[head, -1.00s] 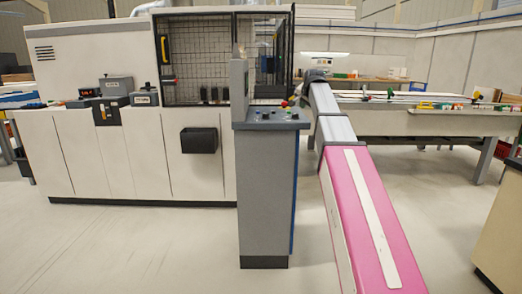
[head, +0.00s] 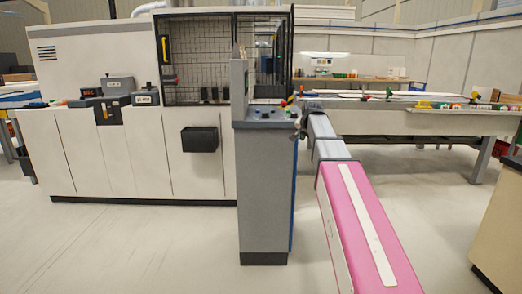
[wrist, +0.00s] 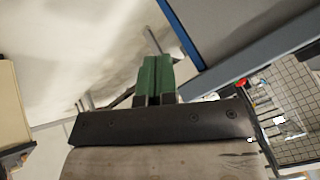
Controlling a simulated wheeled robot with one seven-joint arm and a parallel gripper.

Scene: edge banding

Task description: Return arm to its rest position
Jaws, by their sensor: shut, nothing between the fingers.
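My gripper shows in the wrist view as two green fingers (wrist: 154,78) pressed together, with nothing between them. In the head view my arm reaches out from the lower right, and its far end is beside the right edge of the grey control pedestal (head: 264,185). The fingers themselves cannot be made out in the head view. In the wrist view a grey panel with a blue edge (wrist: 182,38) lies to the right of the fingers, apart from them.
A white machine (head: 125,155) with a mesh guard (head: 195,60) stands at left. A long table (head: 420,122) with coloured items is behind my arm at right. A beige cabinet (head: 503,225) is at the right edge. The floor (head: 140,250) at front left is clear.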

